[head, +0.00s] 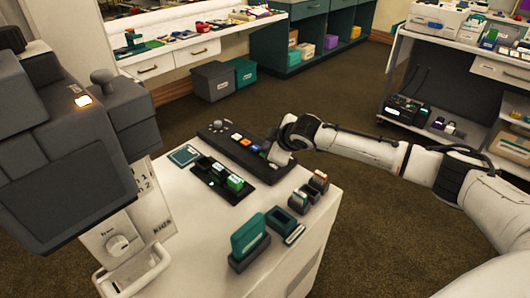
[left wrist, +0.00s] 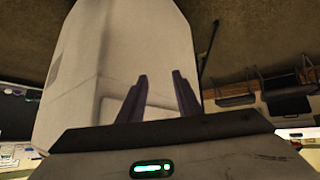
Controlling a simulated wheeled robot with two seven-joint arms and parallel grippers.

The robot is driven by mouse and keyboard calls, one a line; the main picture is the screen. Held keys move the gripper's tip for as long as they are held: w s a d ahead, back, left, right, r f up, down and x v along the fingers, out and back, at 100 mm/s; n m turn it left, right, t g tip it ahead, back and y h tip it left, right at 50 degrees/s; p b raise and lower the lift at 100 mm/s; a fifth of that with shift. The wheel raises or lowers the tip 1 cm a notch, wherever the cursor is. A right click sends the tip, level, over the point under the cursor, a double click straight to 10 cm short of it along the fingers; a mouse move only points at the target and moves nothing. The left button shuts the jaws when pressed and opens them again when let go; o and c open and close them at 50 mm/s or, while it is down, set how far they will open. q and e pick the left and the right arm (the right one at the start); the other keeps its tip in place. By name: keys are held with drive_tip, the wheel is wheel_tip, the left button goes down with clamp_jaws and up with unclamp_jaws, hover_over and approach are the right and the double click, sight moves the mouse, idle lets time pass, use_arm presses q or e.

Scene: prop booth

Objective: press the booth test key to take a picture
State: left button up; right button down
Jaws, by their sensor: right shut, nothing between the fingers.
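A dark control console (head: 222,139) with a knob at its left end and several coloured keys, among them an orange key (head: 246,142) and a blue key, lies along the back of the white counter. I cannot read which key is the test key. My right gripper (head: 276,157) is shut and empty, low over the console's right end; whether it touches a key is hidden. My left gripper (left wrist: 160,95) shows only in the left wrist view, open and empty.
On the white counter (head: 200,240) are a black tray (head: 205,183) of small blocks, a teal pad (head: 184,155), a teal upright holder (head: 249,238) and small dark boxes near the right edge. Shelves and a cart (head: 490,65) stand beyond; the carpet between is clear.

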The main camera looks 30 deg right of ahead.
drive_tip(key=shift+r+p, duration=0.6)
wheel_tip(320, 180, up, 3)
drive_tip(key=p, duration=0.3)
drive_tip(key=shift+r, duration=0.15)
drive_tip(key=shift+r+p, duration=0.5)
drive_tip(key=shift+r, duration=0.4)
drive_tip(key=shift+f, duration=0.1)
